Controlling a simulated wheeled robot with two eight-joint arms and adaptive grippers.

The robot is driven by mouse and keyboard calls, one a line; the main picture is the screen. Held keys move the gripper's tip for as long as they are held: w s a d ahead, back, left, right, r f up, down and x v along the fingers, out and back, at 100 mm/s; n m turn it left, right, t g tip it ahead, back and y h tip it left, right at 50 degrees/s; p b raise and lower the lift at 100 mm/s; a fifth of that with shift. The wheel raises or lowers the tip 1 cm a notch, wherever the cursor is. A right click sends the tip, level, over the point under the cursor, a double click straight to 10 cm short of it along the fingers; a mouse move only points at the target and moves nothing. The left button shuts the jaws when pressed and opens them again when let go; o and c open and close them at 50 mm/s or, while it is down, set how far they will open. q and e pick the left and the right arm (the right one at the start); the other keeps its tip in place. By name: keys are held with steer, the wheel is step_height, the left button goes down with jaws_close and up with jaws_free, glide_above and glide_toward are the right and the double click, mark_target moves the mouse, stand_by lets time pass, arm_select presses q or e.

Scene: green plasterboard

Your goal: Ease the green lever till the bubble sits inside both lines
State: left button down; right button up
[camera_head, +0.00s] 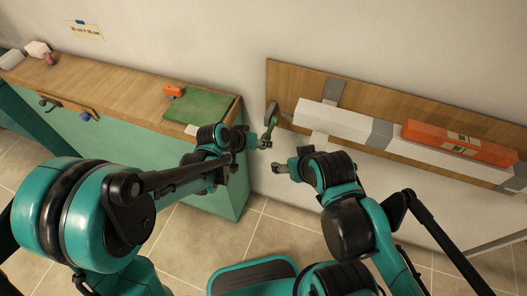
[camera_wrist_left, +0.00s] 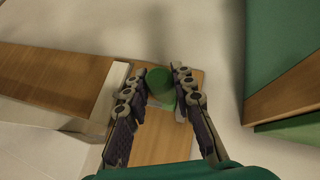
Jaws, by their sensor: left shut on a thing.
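The green lever (camera_head: 268,128) is at the left end of a white beam (camera_head: 335,121) on the wall board. My left gripper (camera_head: 266,144) is at the lower part of the lever. In the left wrist view the lever's round green end (camera_wrist_left: 160,84) sits between the fingers of my left gripper (camera_wrist_left: 157,78), which are shut on it. An orange spirit level (camera_head: 460,144) lies along the right part of the beam. Its pale windows are too small to show the bubble or lines. My right gripper (camera_head: 279,169) is below the beam, apart from the lever; its finger state is unclear.
A wooden-topped green cabinet (camera_head: 125,88) stands at the left, bearing a green mat (camera_head: 198,106) and a small orange object (camera_head: 173,91). Grey brackets (camera_head: 378,134) hold the beam to the wooden board (camera_head: 290,78). Tiled floor (camera_head: 262,233) shows below.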

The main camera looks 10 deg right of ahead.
arm_select(q)
steer(key=shift+a+f+b, duration=0.1)
steer(key=shift+f+b, duration=0.2)
steer(key=shift+f, duration=0.3)
steer(key=shift+f+t+b, duration=0.1)
steer(key=shift+t+b, duration=0.2)
steer(key=shift+b, duration=0.05)
steer(key=c, duration=1.3)
jaws_free()
steer(key=shift+o, duration=0.2)
steer(key=v, duration=1.2)
steer(key=shift+a, duration=0.15)
